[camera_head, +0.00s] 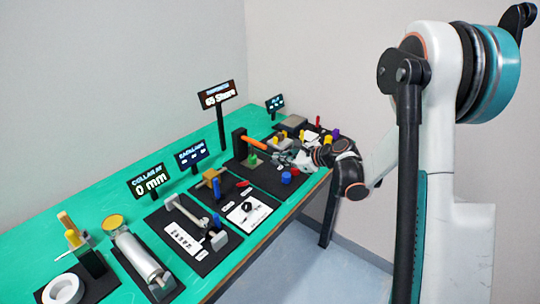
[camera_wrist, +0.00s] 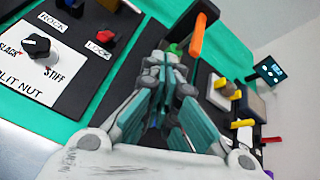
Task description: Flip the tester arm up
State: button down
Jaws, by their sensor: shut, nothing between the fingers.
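The tester arm looks to be the orange bar (camera_head: 254,143) beside a black post (camera_head: 239,146), in front of the "65 Shore" sign (camera_head: 216,96). The bar slopes gently down to the right, toward my gripper (camera_head: 290,158). A green part (camera_wrist: 175,50) shows right beside the tips. I cannot tell whether the tips touch the bar.
A white panel with a black knob (camera_wrist: 37,45) lies at the left in the wrist view. Yellow-handled blocks (camera_wrist: 240,124) stand at the right. A blue cylinder (camera_head: 286,178) stands near the table's front edge. More stations with signs line the green table (camera_head: 60,232).

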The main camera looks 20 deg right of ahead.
jog(key=w+d+f+m, duration=0.1)
jog(key=f, duration=0.1)
jog(key=w+d+f+m+t, duration=0.1)
jog(key=d+f+m, duration=0.1)
jog(key=w+d+f+m+y, duration=0.1)
jog(key=f, duration=0.2)
jog(key=shift+w+d+m, duration=0.2)
jog(key=shift+w+m, duration=0.1)
jog(key=shift+w, duration=0.05)
jog(key=b+x, duration=0.3)
jog(key=x, duration=0.7)
jog(key=shift+w+a, duration=0.1)
notch_tip(320, 180, up, 3)
jog(key=shift+r+b, duration=0.2)
jog(key=shift+b, duration=0.2)
jog(key=shift+r, duration=0.5)
